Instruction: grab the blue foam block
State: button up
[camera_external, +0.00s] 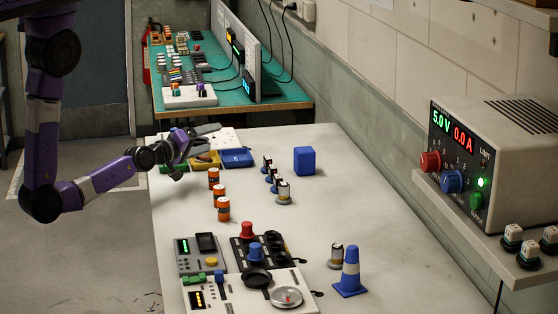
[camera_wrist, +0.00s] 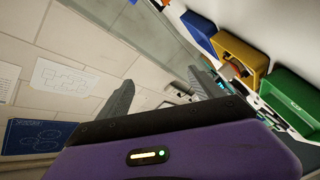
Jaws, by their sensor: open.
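The blue foam block (camera_external: 304,161) stands on the pale bench top (camera_external: 330,205) towards the back right, near the wall, with clear space around it. My gripper (camera_external: 193,148) is open and empty at the left of the bench, above and near the small coloured bins, well to the left of the block. In the wrist view my gripper's two grey fingers (camera_wrist: 162,88) are spread apart with nothing between them. The block is not recognisable in the wrist view.
Blue (camera_external: 238,158), yellow (camera_external: 206,160) and green bins sit near my gripper. Devices, a blue cone (camera_external: 350,272) and a power supply (camera_external: 495,165) are nearer the camera.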

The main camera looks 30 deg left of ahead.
jog(key=w+d+r+n+g+h+p, duration=0.2)
jog(key=w+d+r+n+g+h, duration=0.15)
jog(key=w+d+n, duration=0.8)
jog(key=n+g+h, duration=0.2)
jog(key=n+g, duration=0.2)
jog(key=n, duration=0.1)
send_near(301, 149)
jog(key=x, duration=0.3)
jog(key=shift+w+d, duration=0.1)
jog(key=shift+w, duration=0.1)
jog(key=shift+s+d+f+n, duration=0.15)
jog(key=shift+s+f+n, duration=0.15)
jog(key=shift+n, duration=0.55)
jog(key=shift+w+d+f, duration=0.2)
jog(key=shift+w+d, duration=0.25)
jog(key=shift+b+x, duration=0.3)
jog(key=shift+x, duration=2.95)
jog(key=shift+r, duration=0.15)
jog(key=shift+c, duration=0.5)
